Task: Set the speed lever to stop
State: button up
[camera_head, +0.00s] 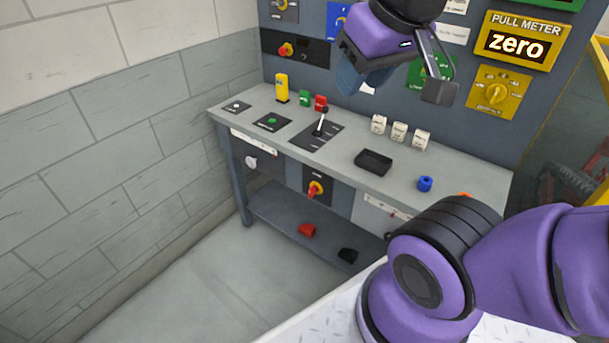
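My gripper (402,86) hangs above and to the right of the lever, in front of the back panel. Its fingers are spread apart, with nothing visible between them. It does not touch the lever.
A pull meter (516,45) reads "zero". A red-and-yellow knob (316,189) is on the bench front. A wall stands left.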

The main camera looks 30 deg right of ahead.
aim_at(325, 109)
jog(key=i+j+z, duration=0.25)
jog(key=z, duration=0.2)
jog(key=i+j+z, duration=0.65)
jog(key=j+z, duration=0.25)
jog(key=i+j, duration=0.15)
jog(key=j, duration=0.15)
jog(key=i+j+u, duration=0.15)
jog(key=j, duration=0.15)
